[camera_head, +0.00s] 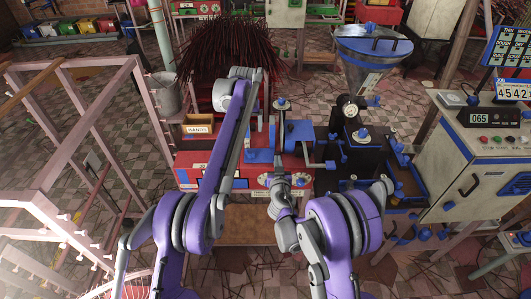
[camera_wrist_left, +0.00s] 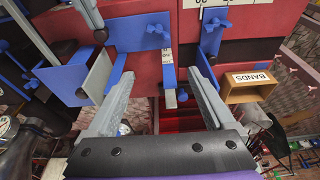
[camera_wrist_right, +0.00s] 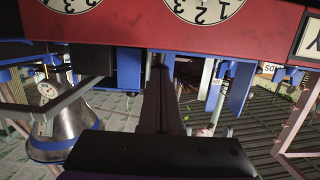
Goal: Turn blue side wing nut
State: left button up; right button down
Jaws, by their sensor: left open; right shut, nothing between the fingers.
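The red machine (camera_head: 185,165) with blue fittings stands at the middle of the head view. In the left wrist view, a small blue wing nut (camera_wrist_left: 157,30) sits on an upright blue bracket on its red face. A second blue piece (camera_wrist_left: 212,25) stands to its right; I cannot tell which is the task's nut. My left gripper (camera_wrist_left: 160,75) is open, its fingers apart on either side of the labelled blue bracket (camera_wrist_left: 156,72), with no clear contact. My right gripper (camera_wrist_right: 160,70) is shut and empty below a red face with dials (camera_wrist_right: 205,8); its tips are hard to make out.
A wooden box marked BANDS (camera_wrist_left: 252,88) is right of my left gripper in its view. A metal hopper (camera_head: 372,60) stands behind the black and blue unit (camera_head: 365,150). A control cabinet (camera_head: 480,175) is at right, a pink frame (camera_head: 70,150) at left.

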aim_at(250, 154)
pick_arm(q)
jog(key=s+a+m+h, duration=0.2)
jog(key=s+a+m, duration=0.1)
jog(key=s+m, duration=0.25)
jog(key=shift+t, duration=0.5)
jog(key=x, duration=1.2)
jog(key=shift+w+d+f, duration=0.2)
jog(key=shift+w+d, duration=0.15)
jog(key=c, duration=1.4)
